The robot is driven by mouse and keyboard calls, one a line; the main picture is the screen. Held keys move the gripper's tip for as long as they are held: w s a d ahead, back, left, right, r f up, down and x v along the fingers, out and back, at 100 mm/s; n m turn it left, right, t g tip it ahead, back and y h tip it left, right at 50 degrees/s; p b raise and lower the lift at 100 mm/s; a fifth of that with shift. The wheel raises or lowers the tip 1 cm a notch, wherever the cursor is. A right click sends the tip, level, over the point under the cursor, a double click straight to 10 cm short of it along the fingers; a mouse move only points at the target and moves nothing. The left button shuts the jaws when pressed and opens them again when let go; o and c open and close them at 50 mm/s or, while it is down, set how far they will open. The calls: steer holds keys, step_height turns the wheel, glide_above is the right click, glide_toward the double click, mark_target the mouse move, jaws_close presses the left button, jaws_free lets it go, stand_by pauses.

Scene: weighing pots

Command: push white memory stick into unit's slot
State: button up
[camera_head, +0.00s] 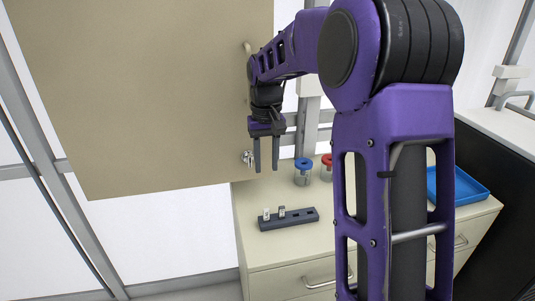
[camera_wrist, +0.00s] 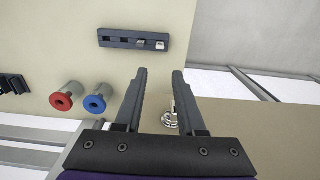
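The white memory stick (camera_head: 266,214) stands upright in the left part of a dark slotted holder (camera_head: 300,222) on the cabinet top. A darker grey stick (camera_head: 282,211) stands just right of it. In the wrist view the white stick (camera_wrist: 160,46) is at the right end of the holder (camera_wrist: 112,39), beside the grey one (camera_wrist: 141,43). My gripper (camera_head: 266,170) is open and empty, pointing down, above and apart from the holder. Its fingers also show in the wrist view (camera_wrist: 160,75). I cannot clearly identify the unit or its slot.
A blue-capped jar (camera_head: 303,172) and a red-capped jar (camera_head: 326,168) stand behind the holder. A blue tray (camera_head: 468,186) is at the right. Keys (camera_head: 248,158) hang by the large beige panel (camera_head: 140,90). A black object (camera_wrist: 14,84) is at the wrist view's left edge.

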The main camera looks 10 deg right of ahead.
mark_target(266, 209)
step_height(266, 209, down, 17)
steer(key=b, duration=0.2)
steer(key=shift+b, duration=0.3)
jaws_close()
